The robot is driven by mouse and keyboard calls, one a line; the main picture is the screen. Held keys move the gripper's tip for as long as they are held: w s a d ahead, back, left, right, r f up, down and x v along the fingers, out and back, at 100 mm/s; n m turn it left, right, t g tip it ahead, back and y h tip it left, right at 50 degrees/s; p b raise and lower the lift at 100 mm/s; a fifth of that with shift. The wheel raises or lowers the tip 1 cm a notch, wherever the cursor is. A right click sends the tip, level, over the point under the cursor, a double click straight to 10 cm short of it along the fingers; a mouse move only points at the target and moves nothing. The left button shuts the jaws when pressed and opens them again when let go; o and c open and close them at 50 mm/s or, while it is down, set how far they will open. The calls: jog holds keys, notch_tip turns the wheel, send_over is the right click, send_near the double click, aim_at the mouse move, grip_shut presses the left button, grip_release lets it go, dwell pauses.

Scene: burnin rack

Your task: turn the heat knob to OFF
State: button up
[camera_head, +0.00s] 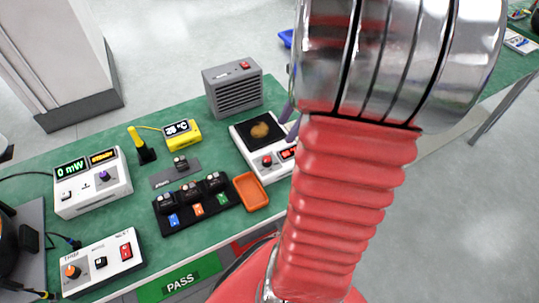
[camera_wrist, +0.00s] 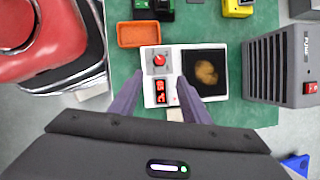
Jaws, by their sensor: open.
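The heat knob (camera_wrist: 160,60) is a red dial on the white hot plate unit (camera_wrist: 149,98), above a red-lit display (camera_wrist: 161,92) in the wrist view. A dark plate with a brown round patch is to its right. In the head view the knob (camera_head: 267,160) sits at the unit's front left. Its pointer setting is too small to read. My gripper (camera_wrist: 159,77) is open and empty, its two purple fingers spread on either side of the unit's control side. I cannot tell their height above it. In the head view my arm hides most of the gripper.
An orange tray (camera_wrist: 140,34) lies close beside the unit. A grey fan heater box (camera_head: 235,90) stands behind it. A black socket block (camera_head: 178,217), yellow meter (camera_head: 182,134) and white meter box (camera_head: 92,186) are to the left on the green bench.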

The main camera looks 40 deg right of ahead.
aim_at(267, 159)
jog(key=shift+m, duration=0.3)
jog(key=shift+f, duration=0.15)
jog(key=x, duration=1.3)
jog(key=shift+w+a+f, duration=0.1)
jog(key=shift+f, duration=0.15)
jog(key=c, duration=1)
jog(key=shift+n, duration=0.5)
jog(key=o, duration=1)
